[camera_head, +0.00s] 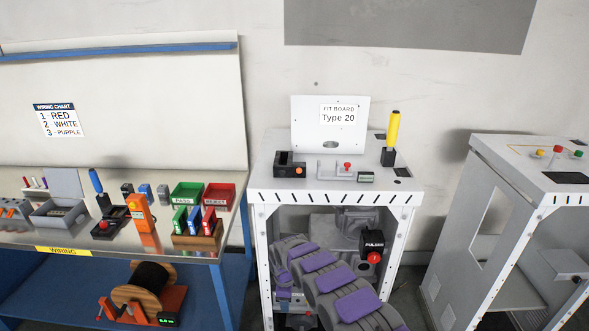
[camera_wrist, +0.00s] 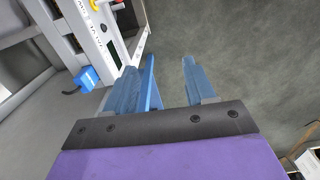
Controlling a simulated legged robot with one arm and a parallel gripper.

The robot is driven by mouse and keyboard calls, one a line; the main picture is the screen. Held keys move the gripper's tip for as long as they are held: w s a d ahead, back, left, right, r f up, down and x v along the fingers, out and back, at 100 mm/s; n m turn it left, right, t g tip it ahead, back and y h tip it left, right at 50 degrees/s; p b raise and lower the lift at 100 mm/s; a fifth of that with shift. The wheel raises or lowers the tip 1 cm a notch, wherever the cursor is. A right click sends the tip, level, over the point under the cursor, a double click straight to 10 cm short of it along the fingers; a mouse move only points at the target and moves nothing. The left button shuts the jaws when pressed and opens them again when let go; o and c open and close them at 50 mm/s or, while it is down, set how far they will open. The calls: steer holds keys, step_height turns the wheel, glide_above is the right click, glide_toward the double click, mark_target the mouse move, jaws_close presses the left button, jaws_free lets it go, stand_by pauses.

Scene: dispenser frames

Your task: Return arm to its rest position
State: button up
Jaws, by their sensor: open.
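My gripper (camera_wrist: 170,62) shows in the wrist view with its two blue fingers apart and nothing between them. Grey floor (camera_wrist: 235,40) is seen beyond the fingers. In the head view, purple and grey links of my arm rise from the bottom, in front of the open lower part of the white frame labelled Type 20 (camera_head: 275,195). I cannot make out the fingers in that view. A white frame edge (camera_wrist: 100,35) lies left of the fingers in the wrist view.
A wiring bench (camera_head: 25,238) with bins and tools stands at the left. A second white frame (camera_head: 455,210) stands at the right, with a floor gap between. A black PULSES box with a red button (camera_head: 373,257) is close to my arm. A blue block (camera_wrist: 88,78) is left of the fingers.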

steer(key=s+d+r+m+h, duration=0.1)
steer(key=s+d+r+m, duration=0.25)
steer(key=d+r, duration=0.45)
steer(key=s+d+r+m+h, duration=0.1)
steer(key=s+d+r+m, duration=0.35)
steer(key=r, duration=0.65)
steer(key=s+d+r+m+h, duration=0.15)
steer(key=s+d+r, duration=0.25)
steer(key=d+r, duration=0.45)
steer(key=s+r+m+g+y, duration=0.1)
steer(key=s+r+m, duration=0.1)
steer(key=s+r, duration=0.5)
steer(key=s+r+m+y, duration=0.1)
steer(key=s+r+m, duration=0.2)
steer(key=s, duration=0.8)
steer(key=s+a+m+y, duration=0.1)
steer(key=s+a, duration=0.3)
steer(key=s, duration=1.6)
steer(key=shift+f+m+g+y, duration=0.25)
steer(key=shift+m+g+y, duration=0.15)
steer(key=shift+m, duration=0.45)
steer(key=shift+w, duration=0.1)
steer(key=shift+c, duration=0.4)
